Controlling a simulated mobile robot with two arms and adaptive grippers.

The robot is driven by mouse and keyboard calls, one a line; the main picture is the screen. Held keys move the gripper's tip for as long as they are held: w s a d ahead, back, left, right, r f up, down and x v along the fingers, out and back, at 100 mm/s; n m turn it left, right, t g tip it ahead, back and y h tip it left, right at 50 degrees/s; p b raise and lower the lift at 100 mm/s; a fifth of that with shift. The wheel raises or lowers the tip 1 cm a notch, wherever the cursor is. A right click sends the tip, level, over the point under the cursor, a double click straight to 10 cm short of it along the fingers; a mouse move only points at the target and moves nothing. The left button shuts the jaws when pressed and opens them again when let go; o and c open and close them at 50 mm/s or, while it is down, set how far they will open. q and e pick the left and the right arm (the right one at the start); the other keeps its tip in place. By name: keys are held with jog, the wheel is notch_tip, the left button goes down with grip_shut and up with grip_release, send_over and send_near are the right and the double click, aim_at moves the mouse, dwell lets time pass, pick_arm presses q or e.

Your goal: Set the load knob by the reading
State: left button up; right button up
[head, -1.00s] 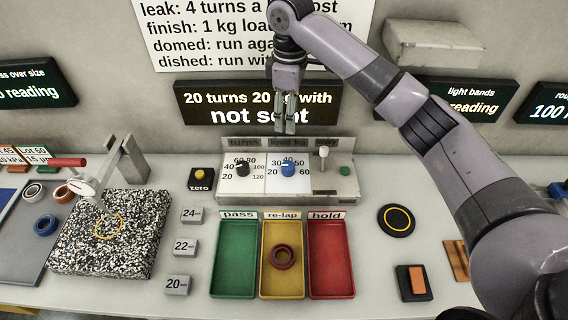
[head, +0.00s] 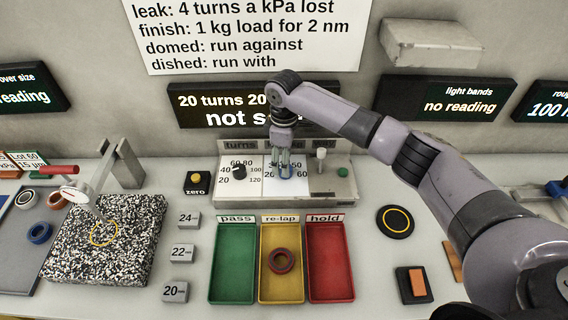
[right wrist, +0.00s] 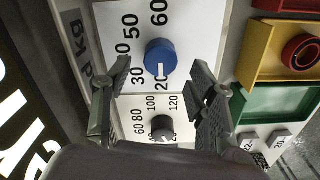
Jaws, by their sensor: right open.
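The load knob (right wrist: 160,56) is the blue knob on the panel's white dial plate. In the right wrist view its white mark points toward the 20. My right gripper (head: 285,172) is at this knob in the head view and partly covers it. In the right wrist view the right gripper (right wrist: 160,90) is open, its fingers apart, with no visible grip on the knob. The black turns knob (head: 239,172) is beside it. The dark display (head: 190,104) above, partly hidden by my arm, shows "20 turns 20" and part of "not set". My left gripper is out of view.
A grey lever (head: 321,158) and green button (head: 343,172) are right of the knob. Green, yellow and red trays (head: 233,292) lie in front; a dark red ring (head: 282,261) is in the yellow one. A zero button (head: 196,180) stands left of the panel.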

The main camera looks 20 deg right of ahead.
jog(key=shift+f, duration=1.7)
jog(key=shift+r, duration=0.1)
jog(key=c, duration=1.1)
jog(key=shift+c, duration=0.2)
